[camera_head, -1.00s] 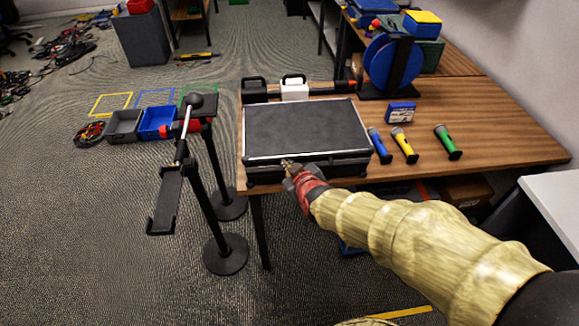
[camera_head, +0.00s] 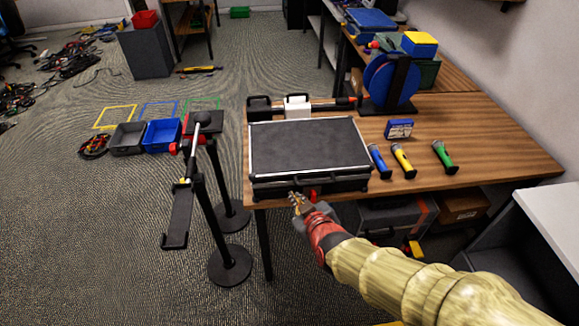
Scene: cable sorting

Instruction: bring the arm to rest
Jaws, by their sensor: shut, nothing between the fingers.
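My gripper (camera_head: 296,198) is at the front edge of the wooden table, just in front of the closed black case (camera_head: 306,147). Its fingers look shut and hold nothing. The arm, in a yellowish sleeve with a red wrist, reaches in from the lower right. The case lies flat on the table with its lid down and its handle side facing me. I cannot tell whether the fingertips touch the case.
A blue cable reel (camera_head: 390,80) is behind. Black stands (camera_head: 230,265) rise left of the table. Blue and grey bins (camera_head: 161,135) lie on the floor.

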